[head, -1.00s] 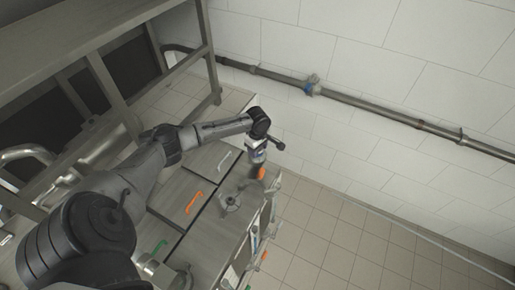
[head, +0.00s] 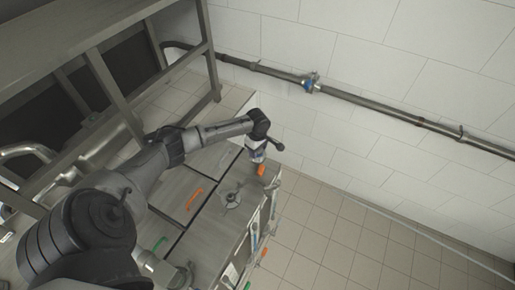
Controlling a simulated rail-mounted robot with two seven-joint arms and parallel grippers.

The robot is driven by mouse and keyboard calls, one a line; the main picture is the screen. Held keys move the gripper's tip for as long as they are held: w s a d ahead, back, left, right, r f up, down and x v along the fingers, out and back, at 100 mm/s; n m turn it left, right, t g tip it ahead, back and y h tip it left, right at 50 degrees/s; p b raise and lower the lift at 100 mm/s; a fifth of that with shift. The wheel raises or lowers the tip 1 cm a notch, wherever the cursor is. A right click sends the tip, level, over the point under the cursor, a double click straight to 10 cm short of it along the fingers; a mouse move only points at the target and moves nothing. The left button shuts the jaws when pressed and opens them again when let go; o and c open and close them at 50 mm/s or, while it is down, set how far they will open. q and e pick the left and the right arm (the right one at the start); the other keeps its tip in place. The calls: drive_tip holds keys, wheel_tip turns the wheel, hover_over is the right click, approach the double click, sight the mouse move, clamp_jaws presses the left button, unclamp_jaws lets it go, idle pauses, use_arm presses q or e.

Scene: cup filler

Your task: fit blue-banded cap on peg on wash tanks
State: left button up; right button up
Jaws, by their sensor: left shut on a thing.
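The wash tanks (head: 206,240) are a row of grey steel boxes with lids. A round grey fixture with a short raised middle (head: 230,200) sits on the tank top; I cannot tell whether it is the peg. My left gripper (head: 259,162) is beyond this fixture, near the tanks' far right edge. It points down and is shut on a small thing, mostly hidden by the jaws. An orange piece (head: 261,169) shows at its tips. I cannot make out a blue band, nor whether the held thing touches the top. My right gripper is not in view.
An orange handle (head: 194,198) and a green handle (head: 159,245) stand on the tank lids. A steel rack (head: 105,80) rises at the left. A pipe with a blue-marked valve (head: 310,82) runs along the tiled wall. The floor (head: 340,230) to the right is clear.

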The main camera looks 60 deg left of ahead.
use_arm(q)
drive_tip(key=shift+f, duration=0.3)
drive_tip(key=o, duration=1.2)
drive_tip(key=shift+r, duration=0.2)
wheel_tip(320, 180, up, 18)
drive_tip(key=p, duration=0.8)
drive_tip(key=shift+r, duration=0.2)
